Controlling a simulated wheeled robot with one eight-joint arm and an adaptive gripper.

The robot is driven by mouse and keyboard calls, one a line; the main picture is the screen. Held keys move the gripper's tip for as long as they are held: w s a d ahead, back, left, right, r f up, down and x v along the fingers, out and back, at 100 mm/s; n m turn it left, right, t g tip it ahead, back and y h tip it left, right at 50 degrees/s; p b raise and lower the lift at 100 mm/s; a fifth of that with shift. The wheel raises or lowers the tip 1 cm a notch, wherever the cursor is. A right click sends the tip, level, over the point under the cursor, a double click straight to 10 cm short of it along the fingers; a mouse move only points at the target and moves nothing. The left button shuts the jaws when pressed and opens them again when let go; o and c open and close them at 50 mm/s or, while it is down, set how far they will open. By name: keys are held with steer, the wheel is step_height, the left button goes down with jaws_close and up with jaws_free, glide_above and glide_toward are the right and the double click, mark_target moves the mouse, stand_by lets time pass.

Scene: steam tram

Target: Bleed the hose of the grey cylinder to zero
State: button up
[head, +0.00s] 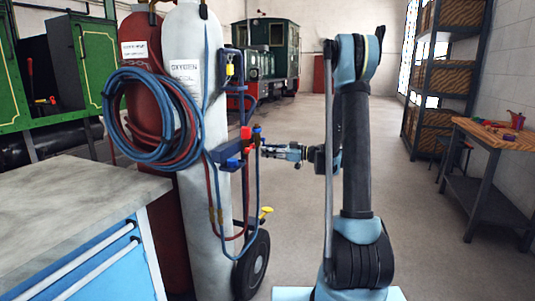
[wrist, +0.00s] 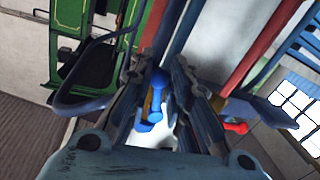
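The grey cylinder (head: 208,110), lettered OXYGEN, stands upright beside a dark red cylinder (head: 150,60). A coiled blue hose (head: 118,95) and a red hose hang in front of them. A blue bracket at the grey cylinder's right side carries a red knob (head: 246,133) and a blue knob (head: 257,130). My gripper (head: 268,151) reaches in from the right, close to these knobs. In the wrist view my gripper (wrist: 162,64) is open, with the blue knob (wrist: 157,80) showing between its fingers; contact cannot be told. The red knob (wrist: 236,127) lies right of the fingers. No gauge reading is legible.
A workbench (head: 75,205) with blue drawers stands at the front left. The cylinders' cart has a black wheel (head: 254,262); a yellow knob (head: 266,212) hangs above it. A wooden table (head: 490,133) and shelves (head: 447,60) stand right. The floor behind my arm is clear.

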jaws_close()
steer(key=shift+s+a+f+m, duration=0.15)
steer(key=shift+s+m, duration=0.2)
steer(key=shift+m, duration=0.45)
steer(key=shift+s+a+r+m, duration=0.1)
steer(key=shift+s+m, duration=0.25)
steer(key=shift+m, duration=0.45)
steer(key=o, duration=0.8)
jaws_free()
steer(key=shift+d+f, duration=0.1)
steer(key=d, duration=0.4)
steer(key=s+d, duration=0.1)
steer(key=d, duration=0.2)
steer(key=s+d, duration=0.1)
steer(key=d, duration=0.3)
steer(key=shift+d+f, duration=0.3)
steer(key=shift+s, duration=0.1)
